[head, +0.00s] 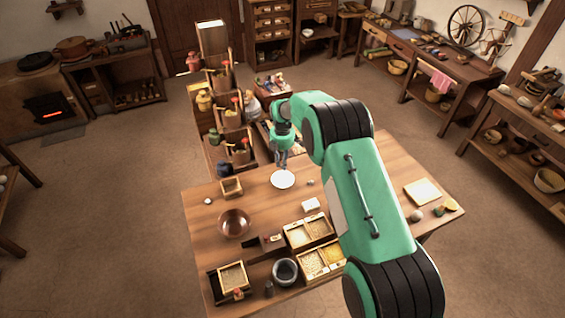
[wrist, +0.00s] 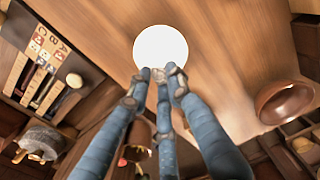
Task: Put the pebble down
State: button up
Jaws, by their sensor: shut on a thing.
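My gripper (head: 282,164) points down over the far part of the wooden table, just above or beside a round white plate (head: 283,180). In the wrist view its blue-grey fingers (wrist: 163,74) are closed together on a small greyish-beige pebble (wrist: 171,67), mostly hidden between the tips. The plate (wrist: 160,47) lies just beyond the fingertips and looks bare. I cannot tell whether the pebble touches it. In the head view the pebble is too small to make out.
A small stone (head: 310,182) lies right of the plate. Stepped shelves stand behind.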

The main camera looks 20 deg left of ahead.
aim_at(282, 181)
jog(key=shift+f+b, duration=1.15)
jog(key=shift+f, duration=3.4)
jog(key=o, duration=0.9)
jog(key=shift+r+p, duration=0.9)
jog(key=shift+r, duration=2.5)
